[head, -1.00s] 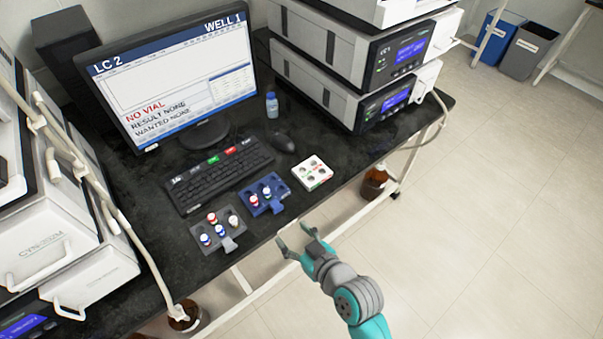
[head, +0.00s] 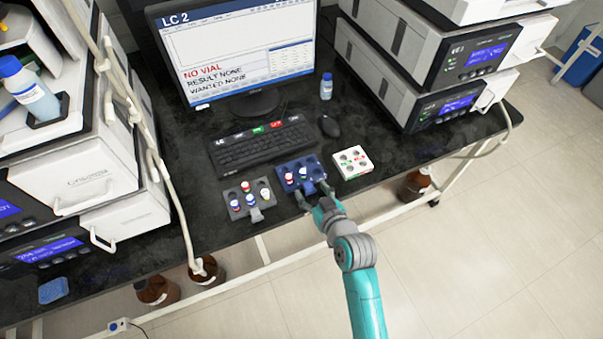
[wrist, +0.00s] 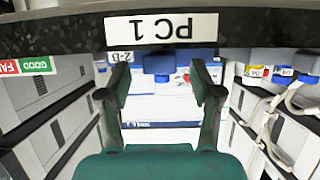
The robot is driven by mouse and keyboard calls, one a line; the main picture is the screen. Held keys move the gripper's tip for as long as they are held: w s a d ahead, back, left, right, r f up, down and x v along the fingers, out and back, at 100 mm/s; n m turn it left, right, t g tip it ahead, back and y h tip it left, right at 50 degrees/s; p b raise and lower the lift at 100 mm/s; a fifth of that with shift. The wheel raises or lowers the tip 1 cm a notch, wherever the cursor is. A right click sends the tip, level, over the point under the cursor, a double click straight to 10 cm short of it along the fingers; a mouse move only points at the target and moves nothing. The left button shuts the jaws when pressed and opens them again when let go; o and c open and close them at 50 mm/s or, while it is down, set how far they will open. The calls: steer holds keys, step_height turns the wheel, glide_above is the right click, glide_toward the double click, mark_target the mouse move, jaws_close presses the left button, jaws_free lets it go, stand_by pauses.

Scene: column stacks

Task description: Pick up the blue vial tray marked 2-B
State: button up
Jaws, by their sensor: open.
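The blue vial tray (head: 312,164) lies near the front edge of the black bench, between a grey tray and a white rack. It holds a few capped vials at its left side. In the wrist view a small label reading 2-B (wrist: 120,57) shows, and the tray's blue front tab (wrist: 158,66) lies between my fingers, farther off. My gripper (head: 314,193) is open and empty at the tray's front, with its fingers (wrist: 162,88) on either side of the tab. Whether a finger touches the tab, I cannot tell.
The grey tray (head: 264,187) with several vials is close on the left. The white rack (head: 352,162) is close on the right. The keyboard (head: 262,148) and mouse (head: 330,126) lie behind.

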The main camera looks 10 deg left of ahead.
steer(key=shift+x, duration=0.9)
jaws_close()
